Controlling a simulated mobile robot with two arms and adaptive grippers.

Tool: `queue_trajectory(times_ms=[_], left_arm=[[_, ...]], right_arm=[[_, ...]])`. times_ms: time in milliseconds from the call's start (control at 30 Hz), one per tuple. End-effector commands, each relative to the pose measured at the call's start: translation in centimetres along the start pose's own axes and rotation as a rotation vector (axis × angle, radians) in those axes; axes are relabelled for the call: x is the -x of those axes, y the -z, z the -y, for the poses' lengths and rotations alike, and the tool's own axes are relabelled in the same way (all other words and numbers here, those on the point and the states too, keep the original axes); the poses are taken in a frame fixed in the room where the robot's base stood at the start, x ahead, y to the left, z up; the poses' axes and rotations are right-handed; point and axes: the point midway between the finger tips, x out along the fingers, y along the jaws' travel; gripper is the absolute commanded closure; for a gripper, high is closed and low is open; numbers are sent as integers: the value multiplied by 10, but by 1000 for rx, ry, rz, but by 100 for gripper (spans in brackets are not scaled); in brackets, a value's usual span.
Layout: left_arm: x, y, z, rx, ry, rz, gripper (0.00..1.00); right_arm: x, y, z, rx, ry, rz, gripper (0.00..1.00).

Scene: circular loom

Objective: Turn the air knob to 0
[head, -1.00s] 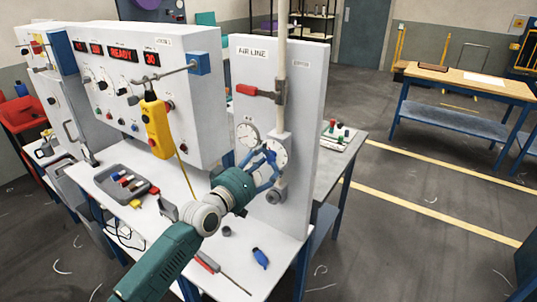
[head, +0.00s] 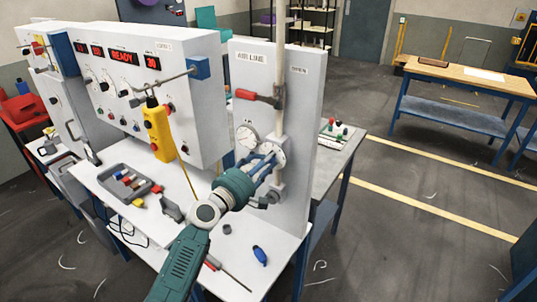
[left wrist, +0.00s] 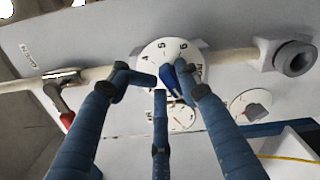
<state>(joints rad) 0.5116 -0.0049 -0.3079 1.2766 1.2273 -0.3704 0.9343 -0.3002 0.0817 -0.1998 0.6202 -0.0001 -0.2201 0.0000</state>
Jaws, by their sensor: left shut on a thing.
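The air knob's white dial (head: 280,152) sits on the upright panel labelled AIR LINE, low on the pipe. It also shows in the left wrist view (left wrist: 150,50), with digits such as 4, 5 and 6 on its rim. The blue knob (left wrist: 172,78) stands at the dial's middle, partly hidden by the fingers. My left gripper (left wrist: 172,86) is shut on the knob, and its blue fingers reach the dial in the head view (head: 268,161). The digit at the knob's pointer cannot be read. My right gripper is not in view.
A round gauge (head: 247,137) sits just left of the dial. A red-handled valve (head: 257,97) is on the pipe above, and a grey fitting (head: 273,196) is below. A yellow pendant (head: 157,132) hangs to the left. A tray (head: 106,180) and loose tools lie on the bench.

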Motion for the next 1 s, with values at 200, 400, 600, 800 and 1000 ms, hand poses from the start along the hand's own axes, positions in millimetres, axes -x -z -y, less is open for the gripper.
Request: queue_trajectory(times_ms=[200, 400, 600, 800, 1000], left_arm=[[4, 11, 16, 67, 22, -16, 69], [4, 10, 17, 63, 24, -15, 69], [10, 10, 18, 63, 25, -14, 69], [39, 8, 17, 62, 25, -11, 69], [65, 6, 13, 62, 20, -9, 69]], right_arm=[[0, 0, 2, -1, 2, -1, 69], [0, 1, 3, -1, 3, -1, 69], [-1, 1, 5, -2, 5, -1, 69], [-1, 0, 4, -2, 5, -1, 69], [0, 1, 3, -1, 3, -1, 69]])
